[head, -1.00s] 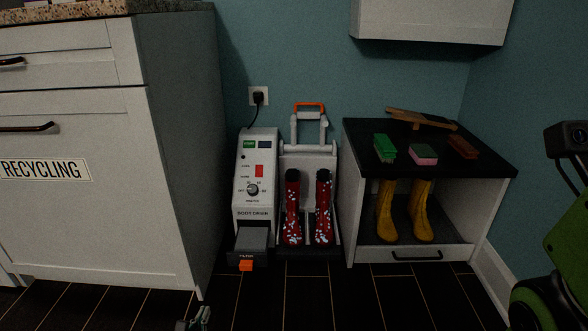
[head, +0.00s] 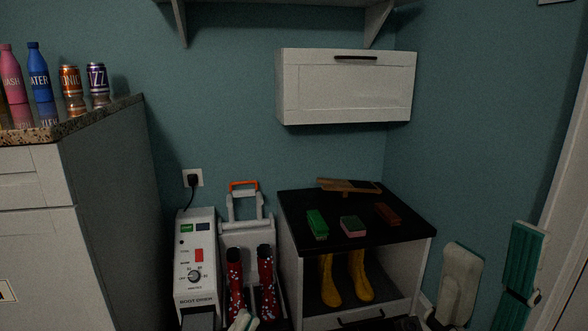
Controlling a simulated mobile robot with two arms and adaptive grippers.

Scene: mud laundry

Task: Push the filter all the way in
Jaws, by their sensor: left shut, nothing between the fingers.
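The white boot dryer (head: 195,262) stands against the wall at the lower left, with a control panel and a dial. Its lower front, where the filter is, lies below the picture edge, so the filter is hidden now. My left gripper (head: 243,320) shows only its pale and green fingertips at the bottom edge, shut and empty, in front of the red boots. I cannot tell whether it touches anything. My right gripper (head: 493,245) is raised at the lower right, its two fingers wide apart with nothing between them.
Red spotted boots (head: 266,280) stand on the dryer's rack. Right of it is a black-topped bench (head: 290,210) with brushes on top and yellow boots (head: 358,275) inside. A counter (head: 110,200) stands left; a wall cabinet (head: 345,90) hangs above.

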